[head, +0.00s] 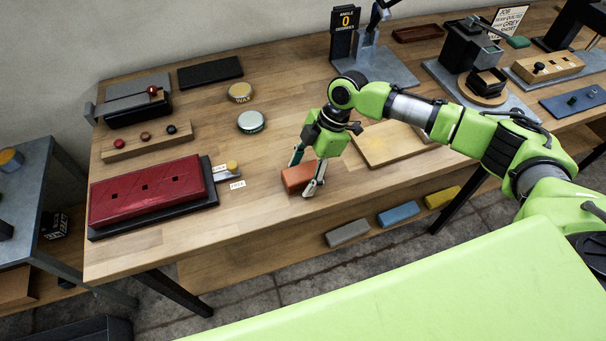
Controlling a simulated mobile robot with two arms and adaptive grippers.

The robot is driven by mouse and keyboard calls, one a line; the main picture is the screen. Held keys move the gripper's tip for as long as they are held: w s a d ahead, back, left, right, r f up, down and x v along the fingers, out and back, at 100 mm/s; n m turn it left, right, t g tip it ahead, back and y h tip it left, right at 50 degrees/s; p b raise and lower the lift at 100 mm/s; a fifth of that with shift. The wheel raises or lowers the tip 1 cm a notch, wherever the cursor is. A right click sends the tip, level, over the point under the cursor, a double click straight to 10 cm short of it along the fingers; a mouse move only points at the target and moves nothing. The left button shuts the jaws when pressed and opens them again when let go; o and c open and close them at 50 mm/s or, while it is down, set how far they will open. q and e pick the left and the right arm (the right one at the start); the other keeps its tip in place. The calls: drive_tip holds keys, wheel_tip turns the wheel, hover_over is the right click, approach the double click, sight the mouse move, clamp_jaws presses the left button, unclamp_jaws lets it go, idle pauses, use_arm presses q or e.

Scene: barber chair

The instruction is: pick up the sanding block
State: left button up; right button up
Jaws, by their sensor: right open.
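An orange-brown block (297,178), which looks like the sanding block, lies on the wooden workbench (245,200) near its front edge. My right gripper (304,174) points down at the block from above, with its fingers apart. One finger is at the block's far side and the other at its near right end. I cannot tell whether the fingers touch it. The block's right part is partly hidden by the gripper. My left gripper is not in view.
A red padded board (147,190) lies left of the block. Two round tins (251,122) stand behind it. A pale wooden board (388,145) lies to the right, under my arm. Grey, blue and yellow blocks (398,214) sit on a lower shelf.

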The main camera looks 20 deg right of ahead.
sight(299, 173)
drive_tip(key=c, duration=1.3)
drive_tip(key=shift+r, duration=0.1)
drive_tip(key=shift+r+b, duration=0.2)
drive_tip(key=shift+b, duration=0.1)
wheel_tip(299, 173, up, 3)
drive_tip(key=shift+w+f+b, duration=0.1)
drive_tip(key=shift+b, duration=0.65)
drive_tip(key=s+a+r, duration=0.1)
drive_tip(key=s+r, duration=0.2)
drive_tip(key=s, duration=0.1)
drive_tip(key=s+a+r+b, duration=0.1)
drive_tip(key=s+r, duration=0.2)
drive_tip(key=s, duration=0.2)
drive_tip(key=s+a+r+b, duration=0.1)
drive_tip(key=s+a+r, duration=0.1)
drive_tip(key=s+r, duration=0.2)
drive_tip(key=shift+s+r, duration=0.1)
drive_tip(key=shift+s, duration=0.2)
